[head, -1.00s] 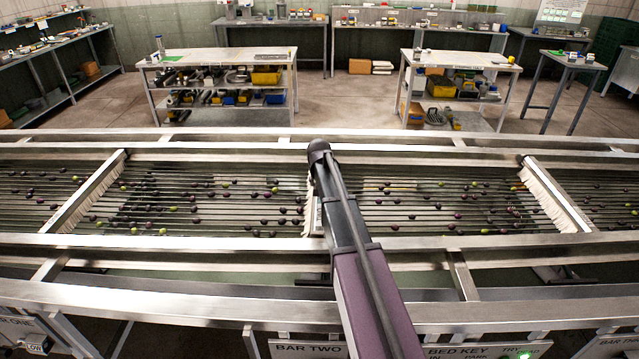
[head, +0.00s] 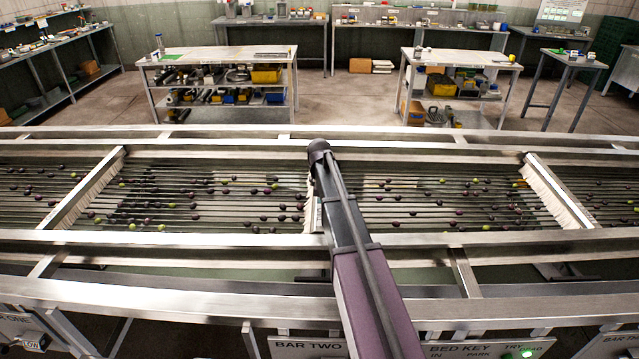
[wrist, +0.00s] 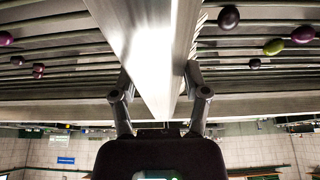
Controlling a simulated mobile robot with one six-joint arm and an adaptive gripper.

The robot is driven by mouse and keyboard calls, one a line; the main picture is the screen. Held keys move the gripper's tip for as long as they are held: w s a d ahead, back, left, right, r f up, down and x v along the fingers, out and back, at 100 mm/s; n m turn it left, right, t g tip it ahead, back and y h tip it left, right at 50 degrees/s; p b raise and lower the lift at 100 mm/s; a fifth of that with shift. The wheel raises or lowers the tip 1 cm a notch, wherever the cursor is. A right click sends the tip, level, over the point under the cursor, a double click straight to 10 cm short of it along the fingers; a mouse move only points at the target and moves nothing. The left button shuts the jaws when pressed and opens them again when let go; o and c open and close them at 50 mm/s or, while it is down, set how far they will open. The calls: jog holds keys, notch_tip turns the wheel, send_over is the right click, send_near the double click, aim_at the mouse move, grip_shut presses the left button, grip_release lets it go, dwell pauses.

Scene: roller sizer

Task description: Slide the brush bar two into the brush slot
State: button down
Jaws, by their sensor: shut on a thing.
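Brush bar two is a pale metal bar with white bristles. In the wrist view the bar (wrist: 152,45) runs lengthwise away from me, with bristles along its right side. My gripper (wrist: 160,78) is shut on it, one finger on each side. In the head view a lettered end and bristles of the bar (head: 314,214) show just left of my arm, over the roller bed; my arm hides the rest. My gripper is hidden in that view. I cannot make out the brush slot, nor whether the bar sits in it.
Similar brush bars cross the bed at left (head: 88,188) and right (head: 556,190). Dark and green olives lie on the rollers (head: 420,212). Metal rails (head: 200,240) run along the bed. A "BAR TWO" sign (head: 308,346) and a "BED KEY" panel (head: 480,349) with a green light are in front.

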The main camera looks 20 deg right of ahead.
jog(key=shift+f+b, duration=0.45)
grip_release()
jog(key=shift+r, duration=0.15)
